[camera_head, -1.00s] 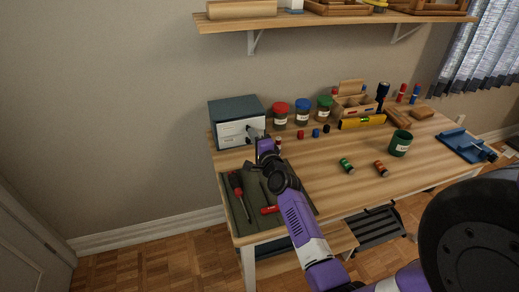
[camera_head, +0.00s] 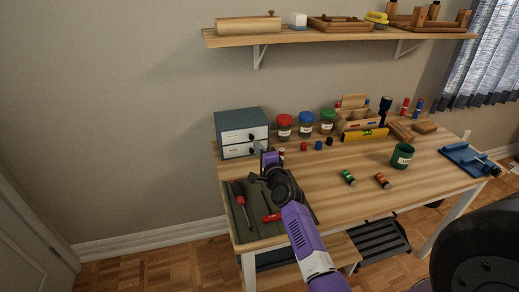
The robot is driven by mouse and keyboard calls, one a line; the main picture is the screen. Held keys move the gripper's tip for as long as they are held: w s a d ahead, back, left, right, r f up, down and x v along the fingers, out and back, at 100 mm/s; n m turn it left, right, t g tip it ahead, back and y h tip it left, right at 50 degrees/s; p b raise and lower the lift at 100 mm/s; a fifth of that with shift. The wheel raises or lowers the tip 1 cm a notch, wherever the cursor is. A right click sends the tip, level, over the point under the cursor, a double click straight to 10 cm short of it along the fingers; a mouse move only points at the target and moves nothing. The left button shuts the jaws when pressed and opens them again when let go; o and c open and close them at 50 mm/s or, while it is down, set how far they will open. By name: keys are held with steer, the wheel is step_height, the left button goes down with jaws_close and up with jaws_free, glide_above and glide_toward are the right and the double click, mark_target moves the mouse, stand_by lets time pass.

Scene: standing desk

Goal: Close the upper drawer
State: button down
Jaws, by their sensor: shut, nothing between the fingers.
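The blue-grey drawer unit (camera_head: 240,117) stands at the back left of the desk. It has two white drawer fronts with small dark knobs. The upper drawer (camera_head: 236,137) looks about flush with the lower drawer (camera_head: 236,151), with no visible gap at this size. My gripper (camera_head: 259,147) is in front of the right part of the unit, low near the lower drawer. It is shut and empty. It hides part of the right end of the drawer fronts, and I cannot tell whether it touches them.
A grey tool mat (camera_head: 246,222) with red-handled screwdrivers (camera_head: 241,197) lies under my arm. Jars with red (camera_head: 284,121), blue and green lids stand right of the unit. A green cup (camera_head: 402,156) and two small cylinders are on the right.

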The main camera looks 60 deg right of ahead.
steer(key=v, duration=1.1)
